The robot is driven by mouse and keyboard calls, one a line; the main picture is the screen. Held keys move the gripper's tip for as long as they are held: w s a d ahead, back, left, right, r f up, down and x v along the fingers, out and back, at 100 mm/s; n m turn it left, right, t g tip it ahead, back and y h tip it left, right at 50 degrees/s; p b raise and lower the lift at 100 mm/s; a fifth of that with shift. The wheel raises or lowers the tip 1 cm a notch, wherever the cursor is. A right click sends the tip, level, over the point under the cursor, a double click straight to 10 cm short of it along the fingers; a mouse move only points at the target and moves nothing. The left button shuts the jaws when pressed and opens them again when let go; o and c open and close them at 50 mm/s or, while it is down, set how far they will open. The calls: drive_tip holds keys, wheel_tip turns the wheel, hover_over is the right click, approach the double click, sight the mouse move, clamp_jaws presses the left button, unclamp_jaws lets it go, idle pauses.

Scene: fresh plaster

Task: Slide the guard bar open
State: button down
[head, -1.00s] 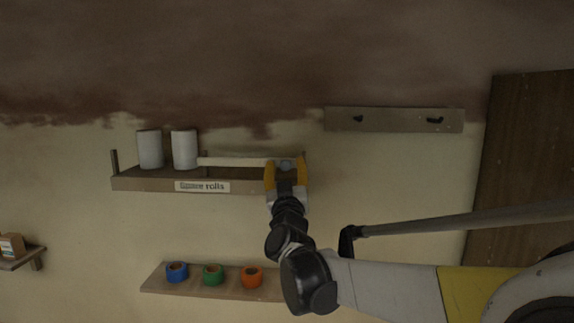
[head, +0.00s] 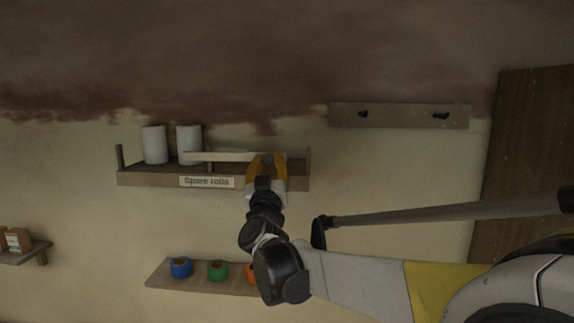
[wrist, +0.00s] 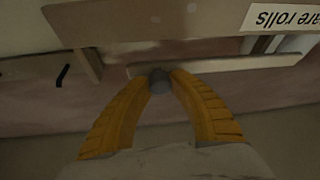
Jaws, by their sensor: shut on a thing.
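The guard bar (head: 220,156) is a pale, thin bar along the front of the upper shelf (head: 150,179). Its left end overlaps the right white roll (head: 189,138); the left roll (head: 154,145) is clear of it. My gripper (head: 267,160) is at the bar's right part, in front of the shelf. In the wrist view, the yellow fingers of my gripper (wrist: 160,82) are shut on a round grey knob (wrist: 159,79) at the end of the bar (wrist: 220,65). The bar's right end is hidden behind my gripper in the head view.
A "Spare rolls" label (head: 207,182) is on the shelf front. A lower shelf (head: 160,279) holds blue, green and orange tape rolls, the orange one partly hidden by my arm. A hook board (head: 400,115) hangs at upper right. A small shelf (head: 25,257) is at far left.

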drive_tip(key=a, duration=0.7)
drive_tip(key=a+b, duration=0.1)
drive_tip(key=a, duration=1.3)
drive_tip(key=shift+w+a, duration=0.1)
drive_tip(key=shift+w, duration=0.3)
drive_tip(key=shift+a+r, duration=0.15)
drive_tip(key=shift+a, duration=0.05)
drive_tip(key=c, duration=1.2)
unclamp_jaws()
drive_tip(key=shift+a, duration=0.1)
drive_tip(key=shift+o, duration=0.2)
drive_tip(key=shift+a, duration=0.15)
approach(186, 159)
drive_tip(key=s, duration=0.2)
drive_tip(key=s+d, duration=0.1)
drive_tip(key=s, duration=0.1)
drive_tip(key=shift+s+d, duration=0.15)
drive_tip(key=shift+s, duration=0.25)
